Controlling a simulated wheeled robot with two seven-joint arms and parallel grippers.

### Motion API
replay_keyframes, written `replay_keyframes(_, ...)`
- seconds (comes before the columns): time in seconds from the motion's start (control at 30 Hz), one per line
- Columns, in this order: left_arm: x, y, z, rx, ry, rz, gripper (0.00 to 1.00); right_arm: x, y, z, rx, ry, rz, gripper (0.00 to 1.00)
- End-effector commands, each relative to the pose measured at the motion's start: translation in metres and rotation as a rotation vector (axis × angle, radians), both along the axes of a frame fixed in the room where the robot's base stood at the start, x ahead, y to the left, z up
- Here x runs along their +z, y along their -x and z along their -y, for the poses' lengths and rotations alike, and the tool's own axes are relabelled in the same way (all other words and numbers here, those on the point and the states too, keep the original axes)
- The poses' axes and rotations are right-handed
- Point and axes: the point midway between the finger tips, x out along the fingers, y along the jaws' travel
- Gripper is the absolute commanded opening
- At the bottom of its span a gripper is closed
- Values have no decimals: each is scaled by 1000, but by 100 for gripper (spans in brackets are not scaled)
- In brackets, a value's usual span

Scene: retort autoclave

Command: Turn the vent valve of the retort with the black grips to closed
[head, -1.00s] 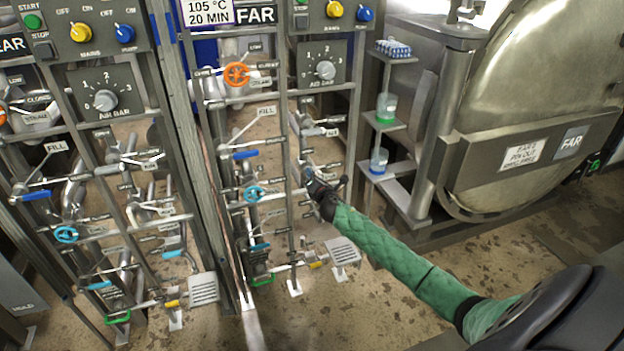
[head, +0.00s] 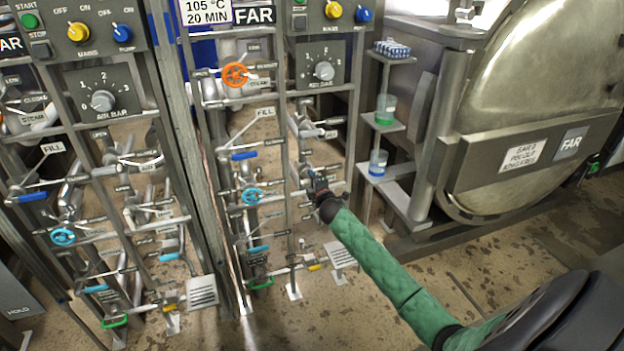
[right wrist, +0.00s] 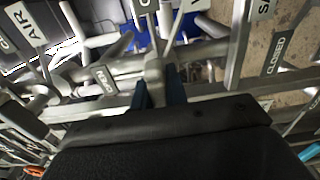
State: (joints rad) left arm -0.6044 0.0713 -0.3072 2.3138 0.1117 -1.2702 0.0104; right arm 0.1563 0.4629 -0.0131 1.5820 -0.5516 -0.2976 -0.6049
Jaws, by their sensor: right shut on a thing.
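My right gripper (head: 316,180) is at the pipework of the panel marked FAR, at mid height. In the right wrist view its two dark blue fingers (right wrist: 160,92) are shut on a grey metal valve handle (right wrist: 154,72). An OPEN label (right wrist: 101,79) is left of the fingers and a CLOSED label (right wrist: 276,56) is to the right. A cut-off label starting with V (right wrist: 194,5) is above. My gripper hides most of this handle in the head view. No black grips can be made out for certain. My left gripper is not in view.
An orange handwheel (head: 235,74) and a blue handwheel (head: 252,196) are on the same panel, left of my gripper. A similar panel stands farther left.

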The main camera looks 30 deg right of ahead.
Motion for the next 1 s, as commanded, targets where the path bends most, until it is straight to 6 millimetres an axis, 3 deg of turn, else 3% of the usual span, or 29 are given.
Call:
replay_keyframes(0.63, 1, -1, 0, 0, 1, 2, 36, -2, 0, 1, -2, -46, 9, 0)
replay_keyframes(0.67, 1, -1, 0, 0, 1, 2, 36, -2, 0, 1, -2, -46, 9, 20)
replay_keyframes(0.73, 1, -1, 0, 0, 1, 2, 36, -2, 0, 1, -2, -45, 9, 34)
replay_keyframes(1.0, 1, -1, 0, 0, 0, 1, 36, -1, 0, 0, -1, -45, 10, 36)
